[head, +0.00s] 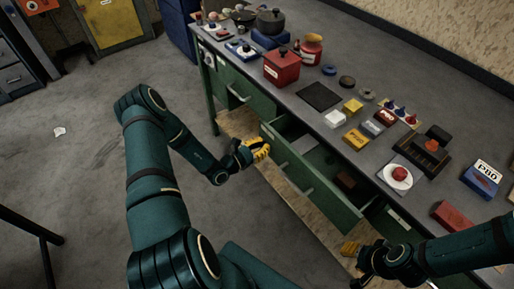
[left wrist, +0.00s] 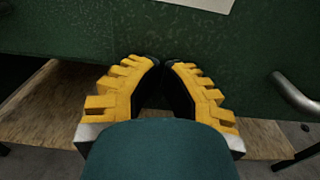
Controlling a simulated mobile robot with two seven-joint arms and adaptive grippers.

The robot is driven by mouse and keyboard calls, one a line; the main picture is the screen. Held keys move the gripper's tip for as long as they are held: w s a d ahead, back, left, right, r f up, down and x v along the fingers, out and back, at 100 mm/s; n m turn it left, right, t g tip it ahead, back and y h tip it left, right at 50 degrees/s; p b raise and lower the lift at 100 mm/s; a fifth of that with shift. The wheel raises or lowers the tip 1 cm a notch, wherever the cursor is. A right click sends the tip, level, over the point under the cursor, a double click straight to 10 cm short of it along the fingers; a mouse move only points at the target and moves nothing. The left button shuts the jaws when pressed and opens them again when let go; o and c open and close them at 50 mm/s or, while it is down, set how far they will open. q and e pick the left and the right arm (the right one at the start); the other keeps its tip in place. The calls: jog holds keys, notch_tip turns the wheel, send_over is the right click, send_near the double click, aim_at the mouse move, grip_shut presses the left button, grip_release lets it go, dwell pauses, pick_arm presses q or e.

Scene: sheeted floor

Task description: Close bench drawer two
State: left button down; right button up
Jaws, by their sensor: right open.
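A green bench drawer (head: 312,180) in the middle of the bench is pulled out, with its inside showing. It has a metal handle on its front, which also shows at the right of the left wrist view (left wrist: 295,92). I cannot read a number on it. My left gripper (head: 262,152) is at the left end of this drawer's front. In the left wrist view its yellow fingers (left wrist: 164,66) are together, empty, close against a green panel; contact is unclear. My right gripper (head: 352,250) is open near the drawer's right end, partly hidden by its own arm.
Another green drawer (head: 233,88) is further left. The grey bench top (head: 330,125) holds a red box (head: 282,66), pots and several small boxes. A wooden lower shelf (head: 238,122) runs underneath.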

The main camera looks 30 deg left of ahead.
aim_at(283, 133)
pick_arm(q)
jog(key=x, duration=0.9)
jog(key=shift+b, duration=0.4)
jog(key=shift+w+d, duration=0.1)
jog(key=shift+w, duration=0.25)
pick_arm(e)
jog(key=shift+f, duration=0.4)
pick_arm(q)
jog(key=shift+w+r, duration=0.1)
